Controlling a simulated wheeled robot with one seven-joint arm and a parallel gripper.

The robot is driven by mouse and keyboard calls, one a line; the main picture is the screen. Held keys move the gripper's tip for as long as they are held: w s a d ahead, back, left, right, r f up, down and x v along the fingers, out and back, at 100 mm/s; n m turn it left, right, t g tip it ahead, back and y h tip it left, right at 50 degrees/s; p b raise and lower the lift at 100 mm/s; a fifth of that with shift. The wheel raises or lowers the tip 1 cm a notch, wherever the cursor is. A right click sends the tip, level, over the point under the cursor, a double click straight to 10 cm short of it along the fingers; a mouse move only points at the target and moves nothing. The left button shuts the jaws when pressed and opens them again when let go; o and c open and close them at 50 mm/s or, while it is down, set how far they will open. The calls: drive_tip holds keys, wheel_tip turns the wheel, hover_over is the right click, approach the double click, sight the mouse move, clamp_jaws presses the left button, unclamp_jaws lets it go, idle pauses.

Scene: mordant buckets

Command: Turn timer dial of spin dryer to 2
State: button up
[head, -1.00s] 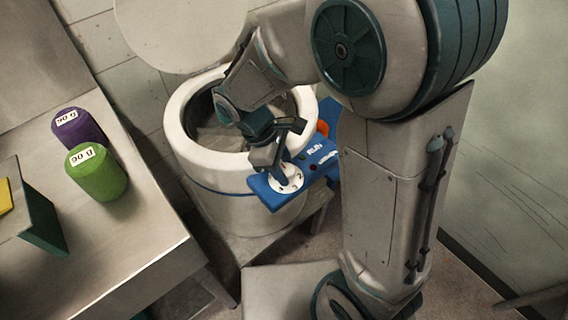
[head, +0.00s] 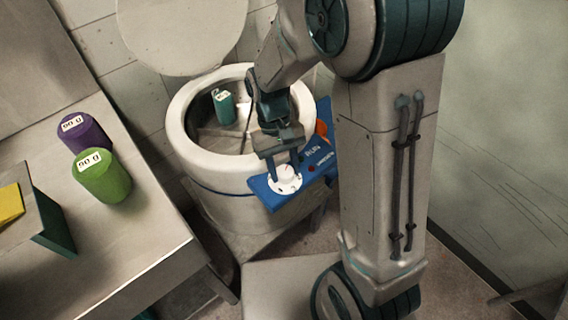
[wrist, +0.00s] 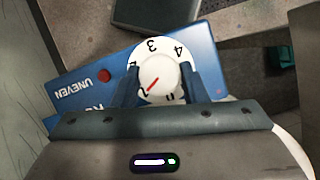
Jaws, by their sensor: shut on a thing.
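The spin dryer (head: 221,170) is a white round tub with a blue panel (head: 322,172) on its near right side. The timer dial (head: 287,186) is a white disc with black numbers on the panel's near end; it also shows in the wrist view (wrist: 152,45). My gripper (head: 284,170) is on the dial from above, and its fingers are shut on the central knob, one on each side. In the wrist view, the knob's red line points to the lower left, between the low end of the scale and the 2 side. Numbers 3 and 4 are readable; the fingers partly hide others.
The dryer's lid (head: 180,35) stands open, and a teal canister (head: 224,106) is inside the drum. An orange part (head: 321,128) sits at the panel's far end. A table at left holds purple (head: 85,135) and green (head: 102,176) canisters and a teal-sided box (head: 52,225).

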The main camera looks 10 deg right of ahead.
drive_tip(key=m+y, duration=0.1)
drive_tip(key=m, duration=0.2)
drive_tip(key=m+y, duration=0.1)
drive_tip(key=m, duration=0.1)
drive_tip(key=shift+w+d+r+m+p, duration=0.1)
drive_tip(key=shift+w+d+m+p, duration=0.1)
drive_tip(key=shift+m+p, duration=0.2)
drive_tip(key=m+y, duration=0.1)
drive_tip(key=m, duration=0.2)
drive_tip(key=m+t+y, duration=0.1)
drive_tip(key=m, duration=0.2)
drive_tip(key=shift+s+d, duration=0.1)
drive_tip(key=o, duration=0.7)
drive_tip(key=v, duration=0.7)
drive_tip(key=p+v, duration=0.1)
drive_tip(key=v, duration=0.5)
drive_tip(key=shift+d+r, duration=0.3)
